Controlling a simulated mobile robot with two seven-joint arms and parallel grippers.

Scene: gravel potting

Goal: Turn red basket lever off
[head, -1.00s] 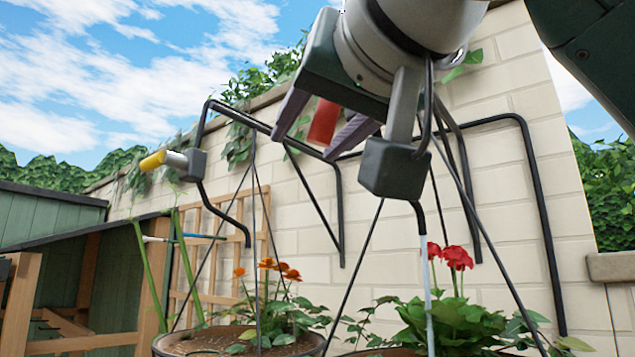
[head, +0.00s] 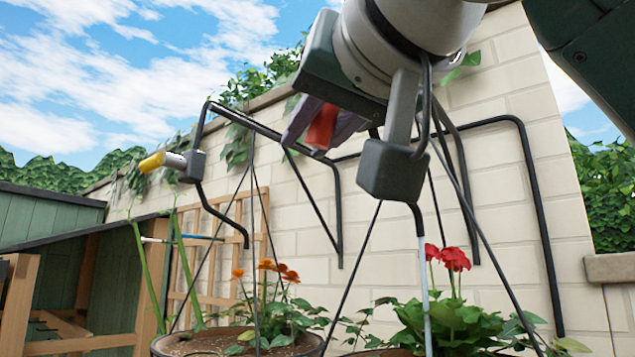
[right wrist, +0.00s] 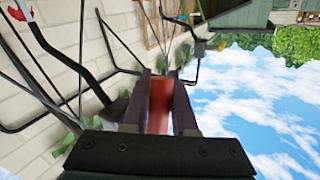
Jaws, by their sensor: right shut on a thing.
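The red lever (head: 322,126) sits between the two dark fingers of my right gripper (head: 306,140), which is shut on it. In the right wrist view, the red lever (right wrist: 160,105) shows between the fingers (right wrist: 163,77). The rest of the lever is hidden by my gripper and wrist. The grey valve box (head: 392,170) hangs below my wrist. A thin pale stream, which looks like water, runs from its pipe end (head: 418,222) down past the red flowers (head: 449,257) of the right basket (head: 380,352). My left gripper is not in view.
A yellow lever (head: 155,162) on another valve box (head: 193,166) stands at left, with no stream below its pipe. The left basket (head: 165,345) holds orange flowers. Black brackets and hanging wires cross before the brick wall (head: 500,170).

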